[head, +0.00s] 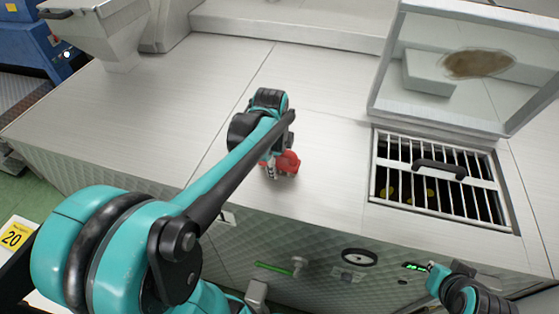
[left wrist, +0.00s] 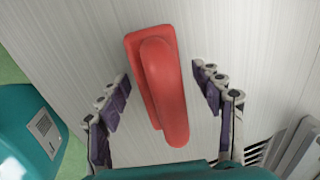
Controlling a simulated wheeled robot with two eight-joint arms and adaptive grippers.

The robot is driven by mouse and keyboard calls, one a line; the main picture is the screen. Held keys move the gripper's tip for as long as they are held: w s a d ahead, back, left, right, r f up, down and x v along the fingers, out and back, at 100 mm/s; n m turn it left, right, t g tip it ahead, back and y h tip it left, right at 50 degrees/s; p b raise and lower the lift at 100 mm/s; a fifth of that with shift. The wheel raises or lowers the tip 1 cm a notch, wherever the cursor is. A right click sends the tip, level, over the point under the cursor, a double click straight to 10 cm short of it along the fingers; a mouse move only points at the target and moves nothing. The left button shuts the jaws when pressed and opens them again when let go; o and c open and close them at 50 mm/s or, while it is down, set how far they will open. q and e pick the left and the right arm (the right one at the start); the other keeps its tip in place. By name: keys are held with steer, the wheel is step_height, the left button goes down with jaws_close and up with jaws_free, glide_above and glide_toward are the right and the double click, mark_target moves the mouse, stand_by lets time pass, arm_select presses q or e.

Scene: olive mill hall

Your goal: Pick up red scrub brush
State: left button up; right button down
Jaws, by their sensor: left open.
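The red scrub brush (head: 289,161) lies on the steel counter near its front edge, partly hidden behind my left arm in the head view. In the left wrist view the brush (left wrist: 162,88) shows whole, with a long raised handle on a flat red body. My left gripper (left wrist: 162,76) is open above it, one set of purple-padded fingers on each side. Gaps of bare counter show between the fingers and the brush. In the head view the left gripper is mostly hidden by its arm. My right gripper is out of view; only part of the right arm shows at bottom right.
The steel counter (head: 170,110) is clear to the left. To the right is a barred grate (head: 390,150) with a black handle, and a raised lid (head: 385,105) with a window behind it. A metal hopper (head: 95,30) stands at the back left.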

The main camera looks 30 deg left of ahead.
arm_select(q)
steer(key=c, duration=1.3)
steer(key=shift+c, duration=0.2)
steer(key=shift+r, duration=0.1)
steer(key=shift+w+r, duration=0.1)
steer(key=shift+r, duration=0.45)
step_height(320, 180, up, 2)
steer(key=shift+r, duration=0.25)
steer(key=w+d+r+b, duration=0.1)
steer(key=w+d+r, duration=0.3)
steer(key=d+r, duration=0.3)
steer(key=shift+d, duration=1.95)
steer(key=shift+r, duration=0.1)
